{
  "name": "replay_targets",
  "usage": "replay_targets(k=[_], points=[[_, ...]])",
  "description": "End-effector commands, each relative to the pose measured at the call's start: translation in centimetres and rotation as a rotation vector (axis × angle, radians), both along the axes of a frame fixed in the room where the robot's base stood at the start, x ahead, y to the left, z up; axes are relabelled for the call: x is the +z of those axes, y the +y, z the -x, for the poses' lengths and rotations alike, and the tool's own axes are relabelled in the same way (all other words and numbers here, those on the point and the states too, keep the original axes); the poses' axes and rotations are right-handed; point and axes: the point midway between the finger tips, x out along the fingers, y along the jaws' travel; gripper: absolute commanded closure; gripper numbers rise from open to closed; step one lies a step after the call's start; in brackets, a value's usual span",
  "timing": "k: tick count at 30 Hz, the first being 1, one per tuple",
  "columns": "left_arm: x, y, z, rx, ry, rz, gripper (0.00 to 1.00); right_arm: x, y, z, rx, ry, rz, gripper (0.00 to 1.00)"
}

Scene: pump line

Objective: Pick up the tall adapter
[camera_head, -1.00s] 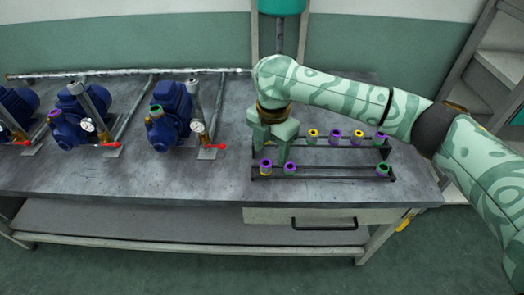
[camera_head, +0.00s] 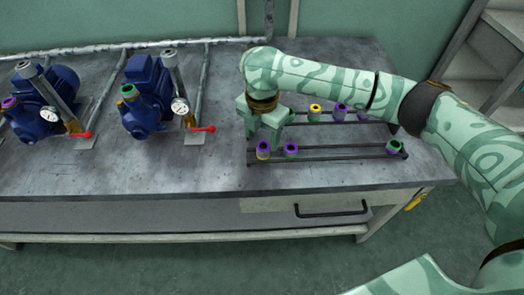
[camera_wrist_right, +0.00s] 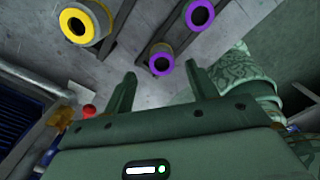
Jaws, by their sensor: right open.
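Several short ring-topped adapters stand in a dark rail rack (camera_head: 340,156) on the bench. A yellow-topped adapter (camera_head: 315,111) and purple ones (camera_head: 340,111) stand behind. I cannot tell which is the tall adapter. My right gripper (camera_head: 264,134) points down over the rack's left end and hides part of it. In the right wrist view its fingers (camera_wrist_right: 158,85) are apart and empty, near a yellow-topped adapter (camera_wrist_right: 86,22) and a purple-topped one (camera_wrist_right: 162,60).
Blue pumps (camera_head: 148,95) with gauges and red-handled valves (camera_head: 203,129) stand left of the rack. Bare bench top (camera_head: 130,175) lies in front of the pumps. A drawer with a black handle (camera_head: 331,210) is below the rack.

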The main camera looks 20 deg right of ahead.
Motion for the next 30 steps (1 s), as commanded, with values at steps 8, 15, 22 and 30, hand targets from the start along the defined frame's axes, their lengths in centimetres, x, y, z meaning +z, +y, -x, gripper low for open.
replay_targets(k=[8,15,22,30], points=[[-2.9,0.0,1.4,-0.001,0.034,0.0,0.64,-4.4,-0.1,0.2,0.0,0.007,0.0,0.43],[-3.3,-0.1,1.5,0.0,0.038,0.001,0.64,-5.2,-0.2,0.2,0.0,-0.001,0.002,0.43],[-3.3,-0.1,1.5,0.0,0.037,0.001,0.64,-5.1,-0.2,0.2,0.0,-0.002,0.001,0.85],[-3.2,-0.1,1.6,0.001,0.037,0.001,0.64,-5.0,-0.1,0.2,0.0,-0.002,0.001,0.92]])
